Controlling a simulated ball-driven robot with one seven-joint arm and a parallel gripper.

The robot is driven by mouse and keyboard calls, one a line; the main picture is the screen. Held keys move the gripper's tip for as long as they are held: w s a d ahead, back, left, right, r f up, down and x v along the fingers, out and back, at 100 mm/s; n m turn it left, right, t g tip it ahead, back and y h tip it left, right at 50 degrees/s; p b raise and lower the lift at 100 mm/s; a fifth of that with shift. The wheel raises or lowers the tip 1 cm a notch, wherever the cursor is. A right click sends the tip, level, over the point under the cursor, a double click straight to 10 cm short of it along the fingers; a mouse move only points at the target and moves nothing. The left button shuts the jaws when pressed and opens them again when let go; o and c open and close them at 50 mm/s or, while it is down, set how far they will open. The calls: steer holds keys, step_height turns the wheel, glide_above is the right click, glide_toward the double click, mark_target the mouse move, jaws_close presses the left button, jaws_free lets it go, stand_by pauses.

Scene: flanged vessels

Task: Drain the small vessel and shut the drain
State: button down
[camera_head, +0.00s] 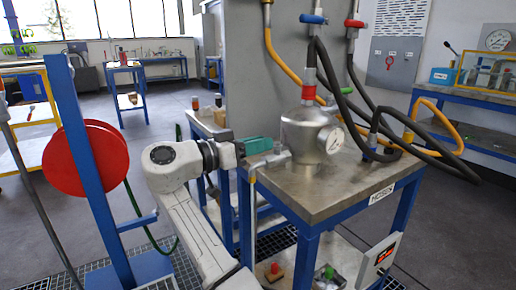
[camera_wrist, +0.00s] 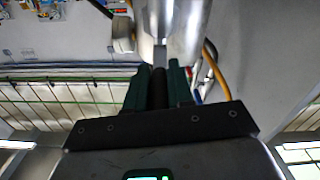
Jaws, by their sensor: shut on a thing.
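The small vessel (camera_head: 304,137) is a silver metal pot with a red-banded neck and a round gauge (camera_head: 331,140), standing on the metal-topped bench. A grey drain fitting (camera_head: 273,160) sticks out from its left side. My gripper (camera_head: 268,146), with green fingers, is at the left side of the vessel by this fitting. In the wrist view the fingers (camera_wrist: 158,78) are shut on a dark drain handle (camera_wrist: 158,90), and the vessel (camera_wrist: 182,18) rises beyond them. The fingers hide most of the handle. No flowing liquid is visible.
Black and orange hoses (camera_head: 440,150) hang over the right of the bench (camera_head: 345,192). A red hose reel (camera_head: 85,158) on a blue post stands left of my arm. Small red and green-topped items (camera_head: 274,270) sit on the lower shelf. A grey panel (camera_head: 240,70) rises behind.

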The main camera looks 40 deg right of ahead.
steer(key=shift+d+f+g, duration=0.1)
steer(key=shift+g, duration=0.2)
steer(key=c, duration=1)
jaws_free()
steer(key=p+v, duration=0.1)
steer(key=v, duration=1)
steer(key=shift+s, duration=0.1)
